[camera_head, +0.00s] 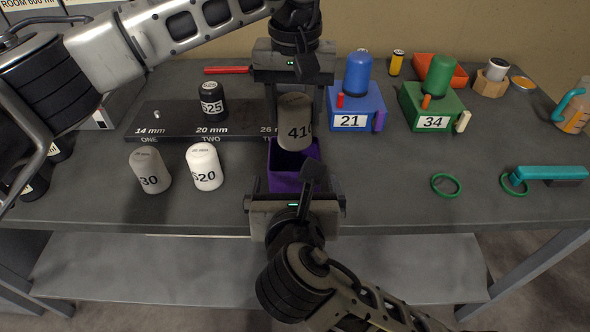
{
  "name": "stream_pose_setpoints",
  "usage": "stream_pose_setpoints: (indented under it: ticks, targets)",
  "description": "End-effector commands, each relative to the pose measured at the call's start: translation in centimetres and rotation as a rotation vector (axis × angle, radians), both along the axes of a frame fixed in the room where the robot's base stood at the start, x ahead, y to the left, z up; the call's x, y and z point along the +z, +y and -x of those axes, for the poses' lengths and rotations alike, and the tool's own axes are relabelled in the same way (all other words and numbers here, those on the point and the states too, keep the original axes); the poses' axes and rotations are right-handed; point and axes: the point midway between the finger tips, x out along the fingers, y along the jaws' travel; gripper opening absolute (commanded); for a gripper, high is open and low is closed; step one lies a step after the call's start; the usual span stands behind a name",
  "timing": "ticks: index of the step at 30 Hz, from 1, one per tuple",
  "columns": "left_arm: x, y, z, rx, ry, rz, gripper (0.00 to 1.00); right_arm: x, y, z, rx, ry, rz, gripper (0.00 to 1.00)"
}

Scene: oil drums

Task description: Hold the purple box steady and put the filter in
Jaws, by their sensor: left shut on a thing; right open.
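The purple box (291,178) stands on the grey table in the middle of the camera_head view. Its open top faces up. A grey-brown filter marked "41" and a partly hidden character (294,122) is upright at the box's opening. I cannot tell whether its lower end is inside or just above the box. My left gripper (294,112) comes from above and is shut on the filter. My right gripper (296,186) is open at the near side of the purple box, its fingers apart around the box's front. Its wrist hides part of the box.
A dark rack (180,122) marked 14 mm, 20 mm and 26 holds a black filter (212,102). A grey filter (150,170) and a white filter (204,166) stand left. Blue box 21 (368,98) and green box 34 (428,97) stand right. Green rings (446,185) lie front right.

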Motion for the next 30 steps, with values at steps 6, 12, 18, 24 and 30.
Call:
stream_pose_setpoints:
  ticks: [6, 12, 18, 24, 30]
  targets:
    - [0.1, 0.0, 0.0, 0.0, -0.001, 0.001, 0.0, -1.6, -0.1, -3.9, -0.003, 0.0, 0.0, 1.0]
    - [0.1, 0.0, 0.0, 0.0, -0.001, 0.001, 0.0, -2.9, -0.1, -7.2, -0.003, -0.001, -0.002, 1.0]
    - [0.1, 0.0, 0.0, 0.0, -0.001, 0.001, 0.0, -3.8, 0.0, -9.2, -0.002, 0.0, -0.005, 1.0]
    - [0.1, 0.0, 0.0, 0.0, -0.001, 0.001, 0.0, -4.0, -0.1, -9.8, -0.002, 0.001, -0.006, 1.0]
    - [0.1, 0.0, 0.0, 0.0, -0.001, 0.001, 0.0, -4.0, 0.0, -9.7, -0.002, 0.0, -0.006, 0.97]
